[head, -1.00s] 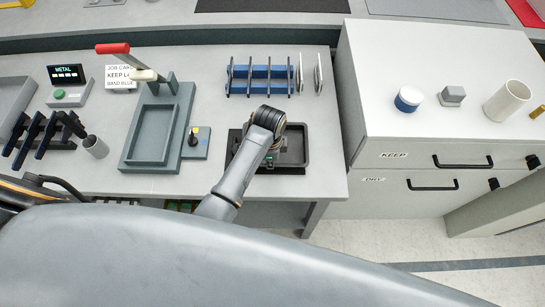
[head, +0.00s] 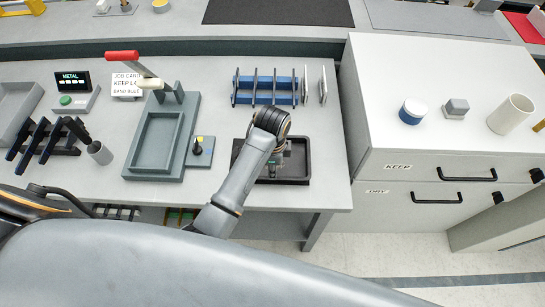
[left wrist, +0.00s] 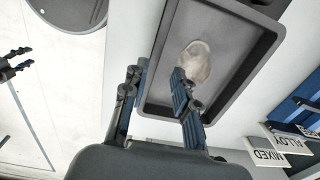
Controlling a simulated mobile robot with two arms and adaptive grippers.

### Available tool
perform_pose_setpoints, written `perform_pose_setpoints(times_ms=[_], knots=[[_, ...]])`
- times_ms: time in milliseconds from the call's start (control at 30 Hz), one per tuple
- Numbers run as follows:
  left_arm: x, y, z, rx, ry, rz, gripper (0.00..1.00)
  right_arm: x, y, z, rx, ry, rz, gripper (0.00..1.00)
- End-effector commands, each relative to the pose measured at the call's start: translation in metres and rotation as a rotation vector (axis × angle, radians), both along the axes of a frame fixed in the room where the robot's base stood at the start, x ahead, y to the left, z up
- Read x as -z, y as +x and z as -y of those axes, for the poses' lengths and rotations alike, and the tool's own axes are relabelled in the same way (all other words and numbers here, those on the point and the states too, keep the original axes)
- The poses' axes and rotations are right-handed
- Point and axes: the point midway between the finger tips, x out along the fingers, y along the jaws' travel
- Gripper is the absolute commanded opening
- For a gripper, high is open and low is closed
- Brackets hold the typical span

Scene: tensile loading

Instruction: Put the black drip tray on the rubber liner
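The black drip tray (head: 302,170) lies near the right front edge of the grey workbench. The left wrist view shows its raised rim (left wrist: 266,48) and a pale round patch on its floor. My left gripper (left wrist: 157,72) is open at one long wall of the tray, one finger outside and the other over the inside. I cannot tell whether either finger touches the wall. A flat black sheet (head: 278,12), perhaps the rubber liner, lies on the back counter. My right gripper (left wrist: 26,60) shows open at the left of the wrist view.
A blue rack (head: 266,91) with upright dividers stands behind the tray. A grey press (head: 160,140) with a red-handled lever stands to the left. A white drawer cabinet (head: 400,120) with small items on top stands to the right.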

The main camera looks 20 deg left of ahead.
Motion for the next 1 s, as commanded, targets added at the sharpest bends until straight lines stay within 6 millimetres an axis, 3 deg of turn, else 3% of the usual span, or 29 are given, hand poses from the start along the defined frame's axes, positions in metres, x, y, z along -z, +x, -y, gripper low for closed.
perform_pose_setpoints(times_ms=[267,400,1000], knots=[[-0.056,-0.001,0.000,0.001,0.000,0.005,0.28,0.015,0.002,0.000,0.001,0.000,0.003,0.40],[-0.078,-0.002,0.000,0.001,0.000,0.001,0.28,0.000,0.003,0.000,0.001,0.000,0.003,0.40],[-0.081,-0.002,0.000,0.001,0.000,-0.001,0.28,-0.001,0.003,-0.002,0.001,0.002,0.005,0.40]])
